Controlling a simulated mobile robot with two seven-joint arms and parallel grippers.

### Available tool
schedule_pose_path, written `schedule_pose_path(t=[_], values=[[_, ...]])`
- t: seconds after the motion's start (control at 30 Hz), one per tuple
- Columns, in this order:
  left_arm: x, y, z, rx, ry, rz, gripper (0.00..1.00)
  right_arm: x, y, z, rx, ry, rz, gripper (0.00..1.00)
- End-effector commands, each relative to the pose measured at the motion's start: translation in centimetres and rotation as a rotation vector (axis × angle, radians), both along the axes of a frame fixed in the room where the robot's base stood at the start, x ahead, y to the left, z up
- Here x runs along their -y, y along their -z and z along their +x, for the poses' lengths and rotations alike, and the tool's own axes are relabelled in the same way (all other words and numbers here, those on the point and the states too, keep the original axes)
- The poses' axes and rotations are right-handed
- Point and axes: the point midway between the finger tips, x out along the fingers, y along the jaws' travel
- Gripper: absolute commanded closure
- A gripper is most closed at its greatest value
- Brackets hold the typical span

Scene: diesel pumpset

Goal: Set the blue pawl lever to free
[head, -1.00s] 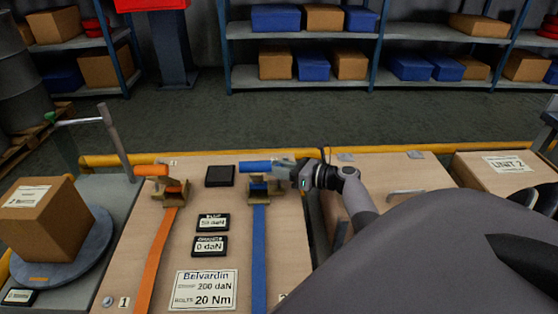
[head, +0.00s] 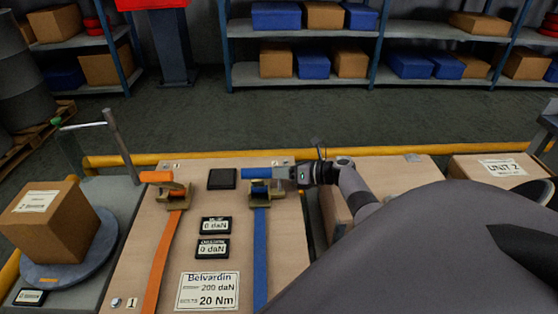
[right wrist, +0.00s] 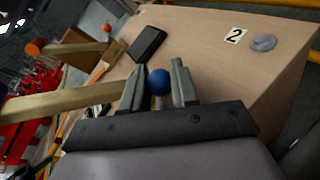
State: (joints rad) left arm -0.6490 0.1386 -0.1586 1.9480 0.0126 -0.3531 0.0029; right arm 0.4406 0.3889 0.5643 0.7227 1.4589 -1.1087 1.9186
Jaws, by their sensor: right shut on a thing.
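The blue strap's ratchet (head: 262,197) sits near the back of the wooden crate, with its blue handle (head: 255,172) pointing left. My right gripper (head: 281,172) reaches it from the right. In the right wrist view a round blue knob (right wrist: 160,82), which looks like the pawl lever's end, lies between the two fingers. The right gripper is shut on it. A brass-coloured bar (right wrist: 65,103) runs left from the fingers. The lever's lower part is hidden. Two displays (head: 215,226) on the crate read 0 daN. My left gripper is not in view.
An orange strap's ratchet (head: 174,194) stands left of the blue one, with a black box (head: 222,179) between. A label plate (head: 207,291) lies in front. A cardboard box (head: 47,221) sits on a turntable at left. A yellow rail (head: 235,157) runs behind the crate.

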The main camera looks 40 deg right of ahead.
Motion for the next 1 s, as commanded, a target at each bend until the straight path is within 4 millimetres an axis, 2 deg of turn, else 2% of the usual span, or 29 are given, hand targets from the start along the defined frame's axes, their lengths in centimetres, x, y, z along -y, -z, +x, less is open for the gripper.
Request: schedule_pose_path(t=[0.1, 0.13, 0.17, 0.53, 1.0], values=[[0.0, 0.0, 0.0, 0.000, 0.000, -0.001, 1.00, 0.0, 0.1, -0.1, -0.003, 0.000, 0.000, 1.00], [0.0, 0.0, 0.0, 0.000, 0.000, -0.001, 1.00, 0.0, 0.1, -0.1, -0.003, 0.000, 0.000, 0.68], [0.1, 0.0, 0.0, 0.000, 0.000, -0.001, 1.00, 0.0, 0.1, -0.1, -0.003, 0.000, 0.000, 0.62], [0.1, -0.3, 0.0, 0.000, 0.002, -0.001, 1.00, 0.3, -0.1, -0.5, -0.002, 0.000, -0.002, 0.62], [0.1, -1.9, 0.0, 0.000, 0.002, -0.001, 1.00, 2.9, -1.8, -5.8, -0.003, 0.000, -0.002, 0.62]])
